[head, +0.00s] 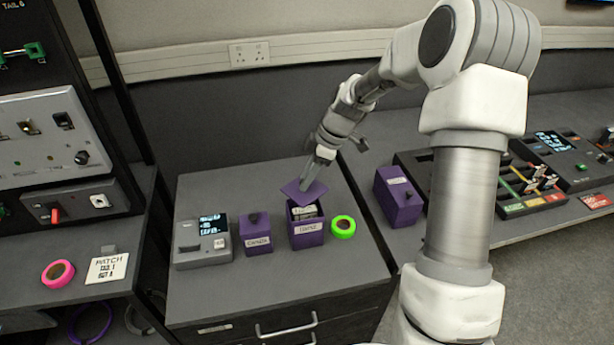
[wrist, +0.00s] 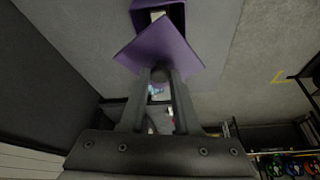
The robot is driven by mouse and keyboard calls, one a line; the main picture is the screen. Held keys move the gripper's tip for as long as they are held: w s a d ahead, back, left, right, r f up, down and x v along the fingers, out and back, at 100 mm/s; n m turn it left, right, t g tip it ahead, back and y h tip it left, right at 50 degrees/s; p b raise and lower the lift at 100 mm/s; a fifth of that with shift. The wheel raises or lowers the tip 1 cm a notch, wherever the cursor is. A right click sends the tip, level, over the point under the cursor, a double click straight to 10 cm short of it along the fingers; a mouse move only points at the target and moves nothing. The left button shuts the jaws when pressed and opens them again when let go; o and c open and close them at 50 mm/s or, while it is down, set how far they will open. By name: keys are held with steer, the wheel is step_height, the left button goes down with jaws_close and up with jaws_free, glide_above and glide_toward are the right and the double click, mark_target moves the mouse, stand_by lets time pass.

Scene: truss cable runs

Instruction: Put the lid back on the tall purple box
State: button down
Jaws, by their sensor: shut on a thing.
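The tall purple box (head: 307,234) stands open on the grey cabinet top, with a label on its front and pale contents showing inside. It also shows at the top of the wrist view (wrist: 178,15). The purple lid (head: 292,195) is held tilted above the box's back left, apart from its rim as far as I can tell. The lid fills the upper middle of the wrist view (wrist: 160,46). My gripper (head: 307,183) is shut on the lid's dark knob (wrist: 160,74). In the head view the knob is hidden by the fingers.
A smaller purple box with a knobbed lid (head: 256,234) stands left of the tall box, and a grey meter (head: 201,240) beyond it. A green tape roll (head: 343,227) lies close on the right. Another purple box (head: 398,196) stands further right. The cabinet top's front (head: 270,289) is clear.

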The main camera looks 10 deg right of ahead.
mark_target(311, 188)
steer(key=shift+w, duration=0.1)
steer(key=shift+f+b, duration=1.35)
steer(key=shift+f, duration=1.1)
steer(key=shift+f+b, duration=0.7)
steer(key=shift+f, duration=0.05)
steer(key=shift+b, duration=0.35)
steer(key=shift+f+b, duration=0.15)
steer(key=shift+b, duration=0.3)
stand_by(0.4)
steer(key=shift+c, duration=0.4)
jaws_free()
